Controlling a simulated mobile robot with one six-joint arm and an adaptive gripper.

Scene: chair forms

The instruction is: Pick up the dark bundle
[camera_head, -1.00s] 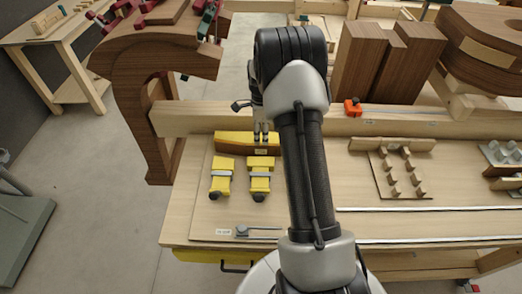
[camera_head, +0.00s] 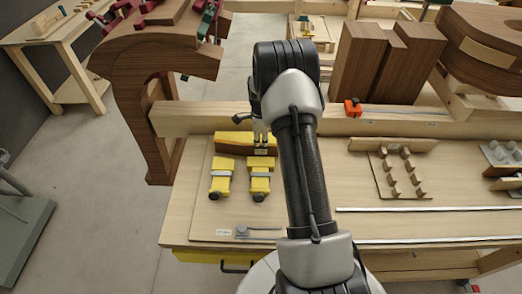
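My gripper (camera_head: 261,146) points down at the back of the board, at the yellow-topped block with a brown front (camera_head: 236,143). Its fingertips overlap the right part of that block in the picture; I cannot tell whether they touch it, or how far apart they are. No object clearly hangs from the gripper. I cannot identify a dark bundle with certainty. Small dark brown pieces (camera_head: 505,184) lie at the right edge of the bench, partly cut off by the frame and far from my gripper.
Two yellow clamps (camera_head: 221,180) (camera_head: 260,181) lie just in front of my gripper on the bench board (camera_head: 205,205). A long wooden beam (camera_head: 200,120) runs behind it. A large curved brown form (camera_head: 135,95) stands left. A pegged board (camera_head: 390,178) and metal strips (camera_head: 430,209) lie right.

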